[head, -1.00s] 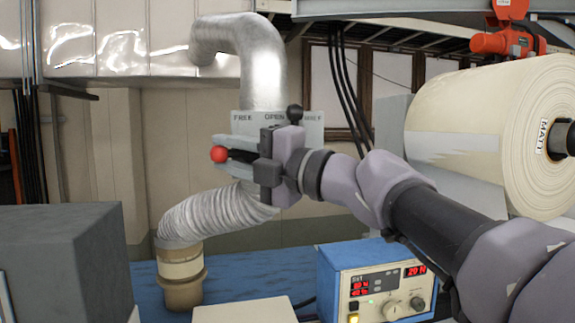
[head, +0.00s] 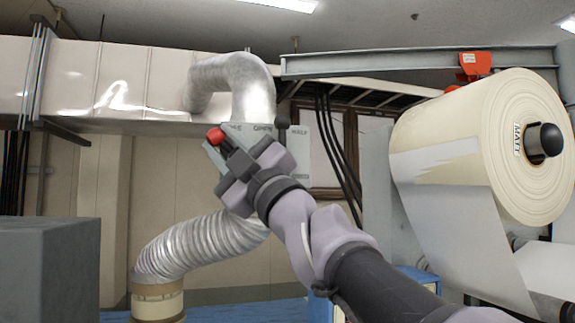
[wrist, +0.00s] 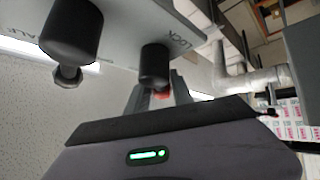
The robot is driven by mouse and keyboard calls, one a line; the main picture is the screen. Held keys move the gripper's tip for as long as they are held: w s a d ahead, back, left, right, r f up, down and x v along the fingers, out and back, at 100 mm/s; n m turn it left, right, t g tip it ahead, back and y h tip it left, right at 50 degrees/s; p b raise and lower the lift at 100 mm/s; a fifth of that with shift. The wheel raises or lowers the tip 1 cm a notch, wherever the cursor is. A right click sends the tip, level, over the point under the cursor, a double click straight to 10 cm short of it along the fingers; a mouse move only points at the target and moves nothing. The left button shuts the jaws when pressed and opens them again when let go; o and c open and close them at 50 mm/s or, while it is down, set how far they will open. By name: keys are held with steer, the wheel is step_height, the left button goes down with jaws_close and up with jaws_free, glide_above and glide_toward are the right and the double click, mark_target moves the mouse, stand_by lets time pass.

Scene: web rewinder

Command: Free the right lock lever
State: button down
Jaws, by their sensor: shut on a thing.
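A red ball knob (head: 216,136) sits at the left end of a grey labelled plate (head: 303,148) in front of the silver duct. My gripper (head: 222,146) reaches up and left to it and is shut on it or its lever. In the wrist view the red knob (wrist: 162,94) shows between my two fingers (wrist: 160,100), partly hidden behind a black knob (wrist: 154,65). The word LOCK stands on the plate (wrist: 130,18) beside that black knob. The lever's shaft is mostly hidden.
A second, larger black knob (wrist: 72,35) hangs close to my gripper. The silver duct (head: 255,90) and ribbed hose (head: 195,247) are close behind. A large cream roll (head: 470,130) stands right; a grey box (head: 45,270) is at lower left.

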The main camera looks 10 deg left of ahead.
steer(key=shift+m+t+b, duration=0.3)
steer(key=shift+m+t, duration=0.1)
steer(key=shift+m, duration=0.1)
steer(key=c, duration=1.2)
jaws_free()
steer(key=shift+w+d, duration=0.1)
